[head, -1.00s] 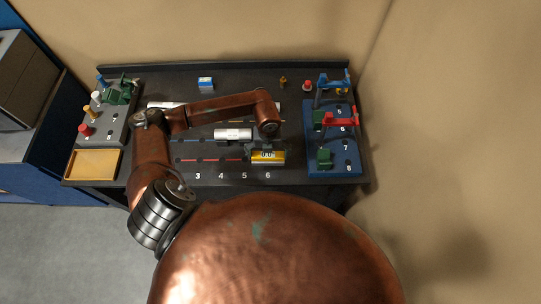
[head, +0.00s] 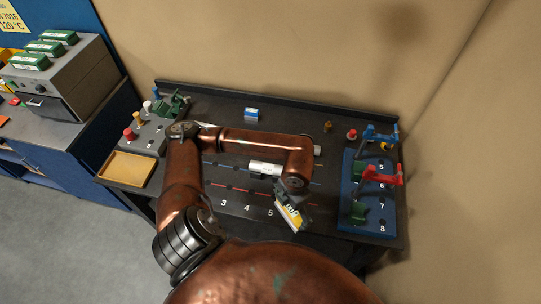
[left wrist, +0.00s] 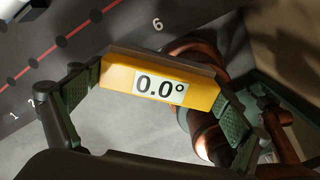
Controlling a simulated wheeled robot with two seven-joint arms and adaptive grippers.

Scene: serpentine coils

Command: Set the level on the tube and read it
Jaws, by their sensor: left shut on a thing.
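The yellow level (head: 290,217) is held in my left gripper (head: 284,196), tilted in the head view near the table's front edge. In the left wrist view the level (left wrist: 115,77) sits between the two green pads of the left gripper (left wrist: 165,98), and its display reads 0.0°. A silver-white tube (head: 265,168) with a label lies on the table, beyond the level and apart from it. Another tube is mostly hidden behind my left arm; one end (head: 317,150) shows. My right gripper is in neither view.
A blue rack (head: 349,208) with red, blue and green clamps stands at the right. A grey rack (head: 153,137) and a yellowish tray (head: 128,169) are at the left. A small blue-and-white box (head: 252,114) is at the back. Numbered lines mark the dark tabletop (head: 240,187).

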